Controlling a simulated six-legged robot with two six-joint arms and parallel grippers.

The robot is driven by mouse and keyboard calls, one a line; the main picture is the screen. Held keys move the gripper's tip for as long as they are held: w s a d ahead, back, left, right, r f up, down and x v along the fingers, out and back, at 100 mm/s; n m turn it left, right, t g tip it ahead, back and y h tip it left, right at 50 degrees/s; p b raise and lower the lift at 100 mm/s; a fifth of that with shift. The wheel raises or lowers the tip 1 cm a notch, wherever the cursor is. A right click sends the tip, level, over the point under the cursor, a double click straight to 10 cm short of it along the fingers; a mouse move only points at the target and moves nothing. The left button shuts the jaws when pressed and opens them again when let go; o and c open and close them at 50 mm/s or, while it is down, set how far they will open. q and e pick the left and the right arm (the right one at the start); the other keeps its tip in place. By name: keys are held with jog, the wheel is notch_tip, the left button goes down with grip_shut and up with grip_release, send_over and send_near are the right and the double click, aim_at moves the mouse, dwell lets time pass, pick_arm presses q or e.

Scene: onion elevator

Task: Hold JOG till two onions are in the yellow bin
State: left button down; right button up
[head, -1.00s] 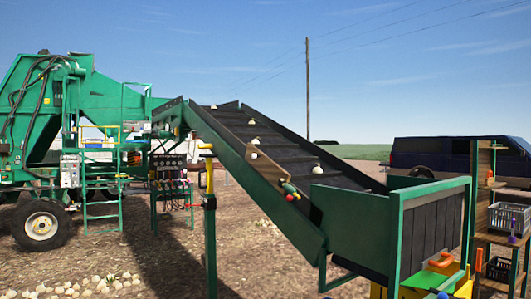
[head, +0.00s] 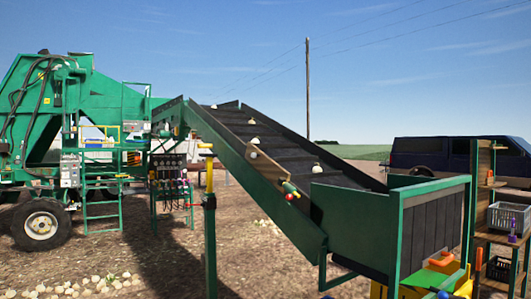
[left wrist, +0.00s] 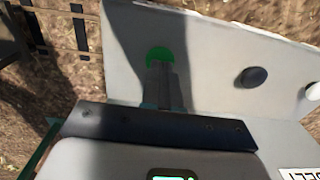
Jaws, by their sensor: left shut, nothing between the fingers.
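In the left wrist view my left gripper (left wrist: 160,80) is shut and empty. Its fingertips are at the lower edge of a round green button (left wrist: 159,54) on a pale panel (left wrist: 215,45); I cannot tell whether they press it. No JOG label is legible. In the head view several pale onions (head: 255,140) are spread along the dark sloping belt (head: 285,150) of the green elevator. Yellow parts (head: 464,288) show at the bottom, under the elevator's near end; I cannot tell whether they are the bin, and no onions show there. My right gripper is out of view.
A black knob (left wrist: 254,76) is right of the button. In the head view a wooden shelf with a grey crate (head: 508,217) stands at the right. A green machine (head: 100,110) with a ladder stands at the left. Loose onions (head: 75,287) lie on the ground.

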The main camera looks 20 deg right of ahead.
pick_arm(q)
jog(key=shift+f+b, duration=0.7)
jog(key=shift+f, duration=0.15)
jog(key=shift+r, duration=0.1)
dwell(2.5)
notch_tip(320, 180, up, 7)
jog(key=p, duration=0.5)
jog(key=shift+r, duration=0.15)
dwell(0.4)
